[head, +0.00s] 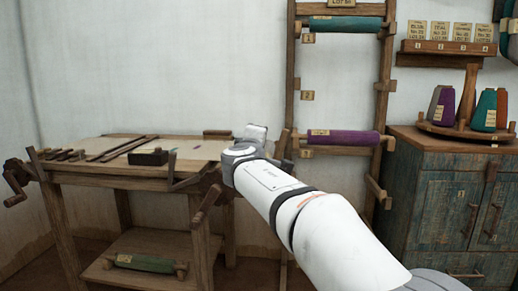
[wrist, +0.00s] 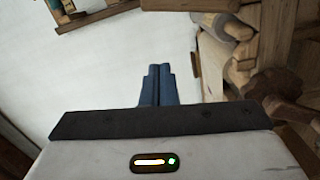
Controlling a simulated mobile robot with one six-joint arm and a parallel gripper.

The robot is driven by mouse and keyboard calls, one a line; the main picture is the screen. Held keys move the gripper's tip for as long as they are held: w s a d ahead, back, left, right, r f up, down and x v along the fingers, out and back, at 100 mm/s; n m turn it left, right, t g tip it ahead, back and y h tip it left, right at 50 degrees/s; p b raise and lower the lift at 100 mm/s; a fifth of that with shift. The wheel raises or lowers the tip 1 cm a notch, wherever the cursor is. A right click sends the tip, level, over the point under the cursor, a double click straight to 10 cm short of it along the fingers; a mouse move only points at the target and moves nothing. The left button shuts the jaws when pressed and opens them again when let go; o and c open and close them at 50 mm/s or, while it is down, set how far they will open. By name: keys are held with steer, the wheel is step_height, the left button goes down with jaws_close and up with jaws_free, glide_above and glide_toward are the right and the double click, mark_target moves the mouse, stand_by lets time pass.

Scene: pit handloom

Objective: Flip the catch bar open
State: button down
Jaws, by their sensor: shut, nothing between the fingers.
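My gripper (wrist: 160,70) shows in the wrist view with its two blue fingers together and nothing between them. They are in front of pale wall, apart from the wooden parts at the right. In the head view my arm reaches to the right end of the wooden loom (head: 95,175), and the fingers cannot be made out. No part is clearly marked as the catch bar.
A wall rack holds a teal roll (head: 345,24) and a purple roll (head: 342,138). The blue cabinet (head: 432,215) stands at the right with yarn cones on top. A green roll (head: 145,263) lies on the loom's low shelf. Wooden loom parts (wrist: 290,50) crowd the wrist view's right.

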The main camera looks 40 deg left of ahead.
steer(key=shift+v, duration=0.95)
steer(key=shift+r, duration=0.1)
